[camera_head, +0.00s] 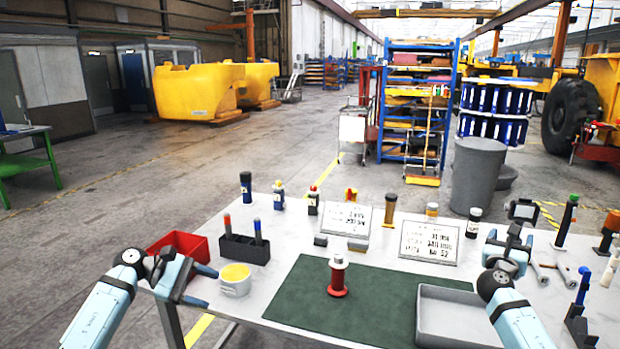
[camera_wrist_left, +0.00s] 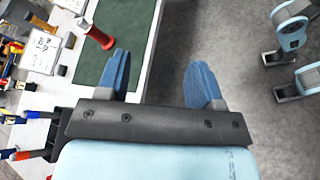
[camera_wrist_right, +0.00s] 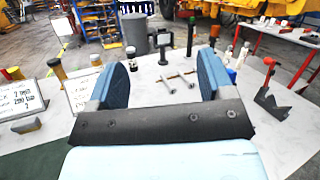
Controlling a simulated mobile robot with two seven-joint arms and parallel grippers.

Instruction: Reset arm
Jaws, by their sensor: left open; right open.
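My left gripper (camera_head: 203,286) is over the left edge of the table, near the yellow-lined white cup. In the left wrist view its two blue fingers (camera_wrist_left: 155,80) are apart with nothing between them. My right arm reaches over the table's right side in the head view. In the right wrist view the right gripper (camera_wrist_right: 162,80) has its blue fingers spread, with no object held. A red and white spool-shaped piece (camera_head: 338,276) stands upright on the green mat (camera_head: 300,300).
A white cup (camera_head: 235,286), red bin (camera_head: 165,246), black holder (camera_head: 240,249), printed cards (camera_head: 430,238) and grey tray (camera_head: 432,318) are on the table. Bottles line its back. Tools lie at right. Floor left of the table is open.

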